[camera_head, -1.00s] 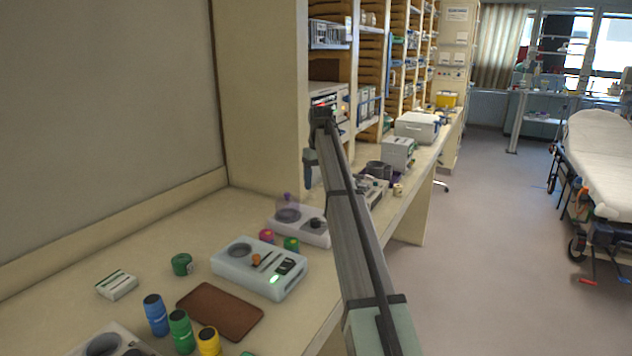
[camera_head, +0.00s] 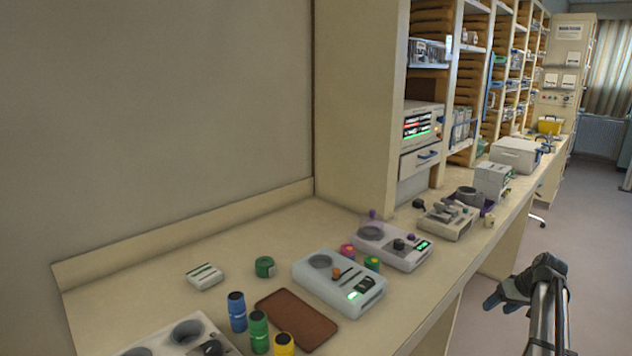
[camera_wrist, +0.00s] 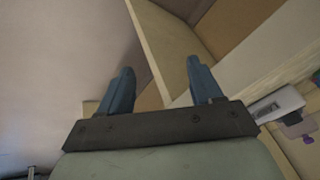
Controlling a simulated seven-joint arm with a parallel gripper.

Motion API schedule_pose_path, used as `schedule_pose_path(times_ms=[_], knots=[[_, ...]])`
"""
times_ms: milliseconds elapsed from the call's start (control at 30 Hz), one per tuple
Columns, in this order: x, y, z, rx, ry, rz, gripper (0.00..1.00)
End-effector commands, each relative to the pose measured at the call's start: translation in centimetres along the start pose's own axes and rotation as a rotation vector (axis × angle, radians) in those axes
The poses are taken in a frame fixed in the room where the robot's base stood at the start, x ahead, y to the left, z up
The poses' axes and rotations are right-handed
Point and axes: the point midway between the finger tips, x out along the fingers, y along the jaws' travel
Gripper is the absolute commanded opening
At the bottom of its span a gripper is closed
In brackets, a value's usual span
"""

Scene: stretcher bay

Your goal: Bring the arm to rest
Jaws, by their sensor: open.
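My gripper (camera_head: 494,302) is at the lower right of the head view, out over the floor beyond the counter's front edge, with my arm rising from the bottom of the picture. In the wrist view my gripper (camera_wrist: 158,85) shows two blue fingers spread wide apart with nothing between them. It is open and empty. It touches nothing that I can see.
The counter (camera_head: 120,300) holds a pale blue device (camera_head: 325,295), a brown mat (camera_head: 290,322), blue, green and yellow bottles, and a white device (camera_head: 392,252) behind. Shelves (camera_head: 430,75) stand at the back. The floor (camera_head: 590,240) right of the counter is clear.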

Motion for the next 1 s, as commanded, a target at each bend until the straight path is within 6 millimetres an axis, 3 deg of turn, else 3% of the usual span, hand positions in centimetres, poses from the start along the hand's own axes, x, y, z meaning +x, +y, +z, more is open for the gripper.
schedule_pose_path(times_ms=[33,167,367,700,1000], knots=[[0.8,0.4,2.3,0.019,0.012,-0.005,0.65],[3.1,0.9,5.6,0.054,0.022,-0.011,0.65],[8.5,-0.8,10.1,0.096,-0.027,-0.026,0.65],[19.5,-7.4,18.6,0.137,-0.219,-0.038,0.65],[26.7,-13.4,27.6,0.149,-0.403,-0.015,0.65]])
